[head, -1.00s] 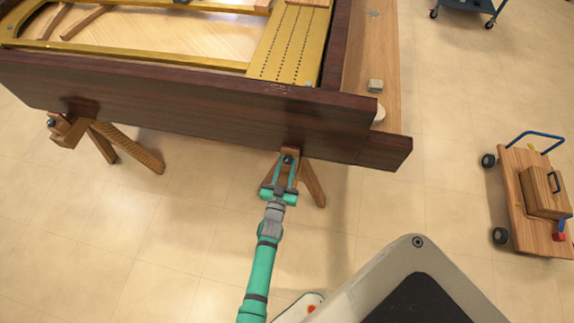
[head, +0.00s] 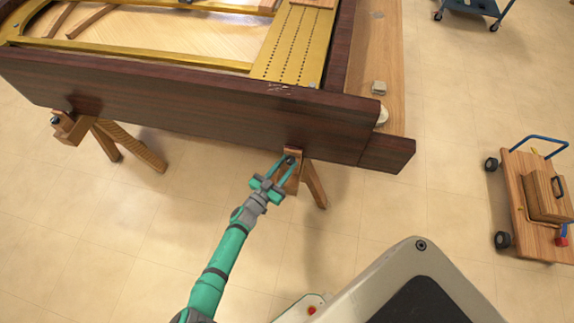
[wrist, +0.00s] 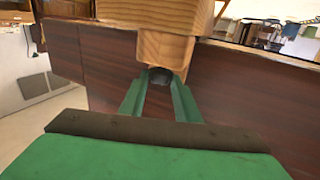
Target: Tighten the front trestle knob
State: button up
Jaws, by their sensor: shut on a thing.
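The nearer-right wooden trestle (head: 315,185) stands under the dark piano case and carries a small dark knob (head: 290,159) near its top. The knob also shows in the wrist view (wrist: 161,75), against a light wooden block (wrist: 165,50). My gripper (head: 283,167) comes in from the lower left and is shut on the knob, one green finger on each side. In the wrist view the fingers (wrist: 160,88) converge on the knob and partly hide it. I cannot tell from the picture how tight the knob is.
The dark piano case (head: 190,118) overhangs the trestles. A second trestle (head: 125,140) with its own dark knob (head: 54,121) stands at the left. A wooden cart (head: 525,215) with a box stands at the right. The floor (head: 130,235) at lower left is clear.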

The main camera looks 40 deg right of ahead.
jog(key=shift+w+m+g+h, duration=0.15)
jog(key=shift+m+g+h, duration=0.1)
jog(key=shift+m+g, duration=0.75)
jog(key=shift+w+m+g+h, duration=0.2)
jog(key=shift+m+g, duration=0.4)
jog(key=shift+g, duration=0.8)
jog(key=shift+m+g, duration=0.3)
jog(key=shift+g, duration=0.2)
jog(key=o, duration=1)
jog(key=shift+o, duration=0.2)
jog(key=shift+w+a, duration=0.1)
jog(key=shift+n+t, duration=0.4)
jog(key=shift+t, duration=0.2)
jog(key=shift+r+n+t, duration=0.1)
jog(key=shift+n+t, duration=0.2)
jog(key=shift+t, duration=0.2)
jog(key=shift+s+d+n+t+y, duration=0.1)
jog(key=shift+s+n+t+y, duration=0.2)
jog(key=shift+n+t, duration=0.65)
jog(key=shift+s+d+n+t+y, duration=0.15)
jog(key=shift+n+t+y, duration=0.35)
jog(key=shift+t, duration=0.75)
jog(key=shift+s+a+n+t+y, duration=0.1)
jog(key=shift+s+n+t+y, duration=0.15)
jog(key=shift+n+t, duration=0.75)
